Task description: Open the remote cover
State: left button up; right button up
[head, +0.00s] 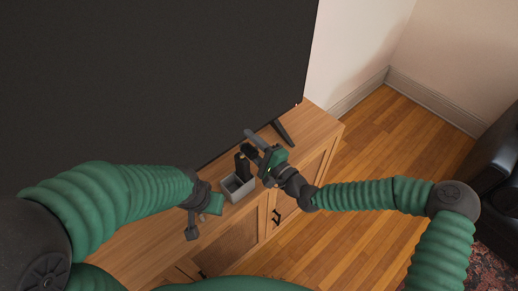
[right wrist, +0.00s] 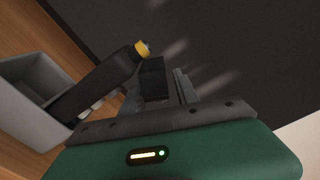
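A black remote (head: 241,165) stands tilted in a small grey open box (head: 238,188) on the wooden cabinet. In the right wrist view the remote (right wrist: 95,88) leans out of the box (right wrist: 28,95), with a yellow and grey tip like a battery end. My right gripper (head: 252,146) is at the remote's upper end. In the right wrist view a dark block (right wrist: 153,78) lies among its fingers (right wrist: 160,88); whether it is a finger or a gripped piece is unclear. My left gripper (head: 192,222) is left of the box, near the cabinet's front edge; its opening is unclear.
A large dark television screen (head: 150,75) rises behind the box, with a black foot (head: 283,133) on the cabinet top (head: 310,128). A black leather seat (head: 500,165) stands at the far right.

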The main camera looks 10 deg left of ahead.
jog(key=v, duration=1.6)
jog(key=shift+d+b, duration=0.25)
jog(key=shift+b, duration=0.2)
jog(key=shift+s+f, duration=0.1)
jog(key=shift+f, duration=0.05)
